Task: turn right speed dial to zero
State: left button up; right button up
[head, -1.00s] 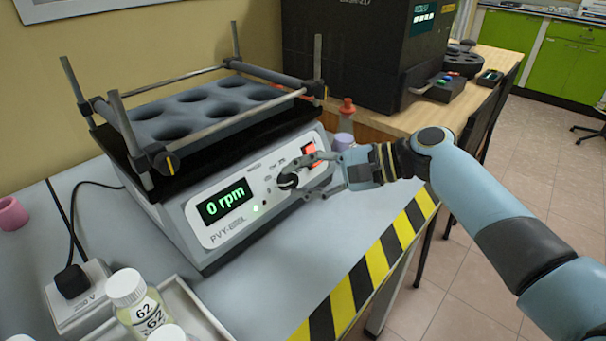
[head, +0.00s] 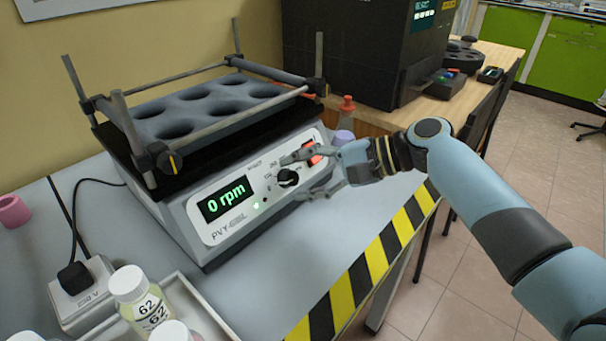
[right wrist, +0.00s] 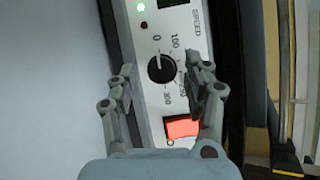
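The black speed dial (head: 288,178) is on the front panel of the grey shaker (head: 190,225). In the right wrist view the dial (right wrist: 161,69) has its white mark pointing at the 0 on the printed scale. The display (head: 226,200) reads "0 rpm" in green. My right gripper (head: 292,178) is open, its fingers spread on either side of the dial and apart from it. In the right wrist view the open fingers (right wrist: 168,85) are empty. My left gripper is not in view.
A red lit switch (right wrist: 183,128) is beside the dial, close to one finger. Bottles marked 62 (head: 140,295) stand in a tray (head: 205,305) at the front left. A red-capped bottle (head: 346,112) stands behind my gripper. Striped tape (head: 365,270) marks the table edge.

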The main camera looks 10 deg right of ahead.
jog(key=v, duration=1.2)
dwell(0.3)
